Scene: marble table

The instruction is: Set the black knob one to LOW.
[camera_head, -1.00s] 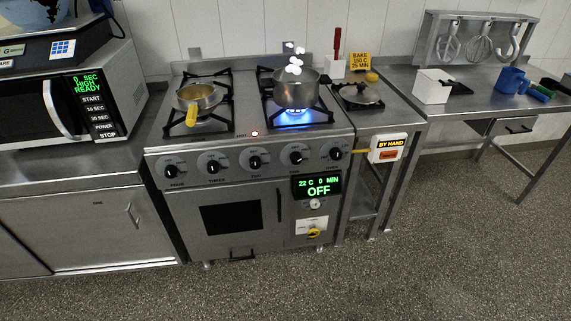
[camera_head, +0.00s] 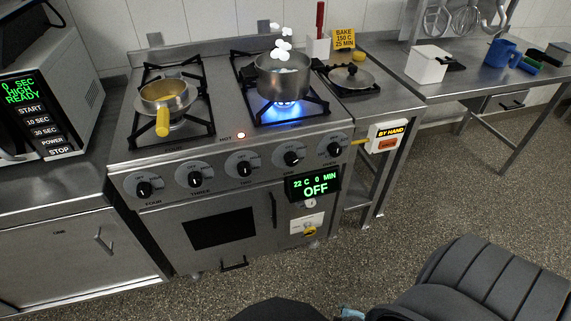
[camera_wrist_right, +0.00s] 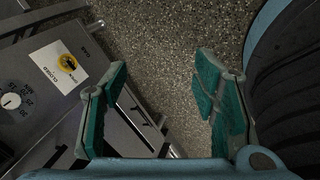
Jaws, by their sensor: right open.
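The stove (camera_head: 215,205) has a row of round black knobs along its front. The black knob one (camera_head: 291,158) appears to be the second from the right, above the green oven display; its small label is hard to read. My right gripper (camera_wrist_right: 162,72) is open and empty in the right wrist view, over the floor, with the stove's lower panel at the left. It is apart from the knob. My left gripper is not in view.
A yellow-handled pan (camera_head: 165,98) sits on the left burner. A white switch box (camera_head: 387,136) is beside the stove. My right arm covers the lower right of the head view. The speckled floor (camera_head: 440,190) before the stove is clear.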

